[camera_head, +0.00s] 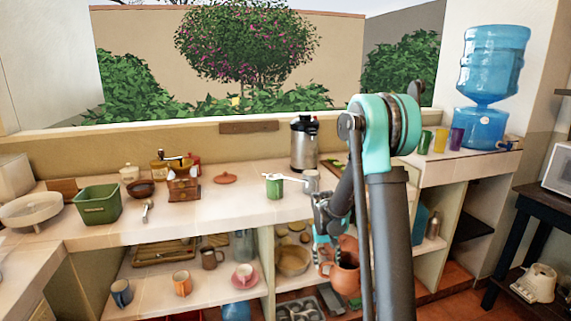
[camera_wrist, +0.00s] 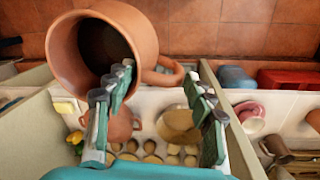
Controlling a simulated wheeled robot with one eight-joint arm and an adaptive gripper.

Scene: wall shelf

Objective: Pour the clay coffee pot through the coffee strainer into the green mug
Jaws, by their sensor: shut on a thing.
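The clay coffee pot (camera_head: 346,279) is terracotta. My gripper (camera_head: 323,240) is shut on its handle, holding it in front of the lower shelves, below the counter. In the wrist view the pot (camera_wrist: 68,62) shows its dark open mouth, and its handle is between my fingers (camera_wrist: 157,80). I cannot tell what is inside. The green mug (camera_head: 274,189) stands on the counter, up and left of my gripper. The coffee strainer (camera_head: 272,177) appears to lie across the mug's top, with a pale handle reaching right. Neither mug nor strainer is evident in the wrist view.
A pale cup (camera_head: 312,182) stands right of the green mug, and a steel urn (camera_head: 304,143) behind. The counter edge (camera_head: 190,231) overhangs shelves with cups, a bowl (camera_head: 293,260) and another terracotta vessel (camera_wrist: 119,126). The counter left of the green mug has free room.

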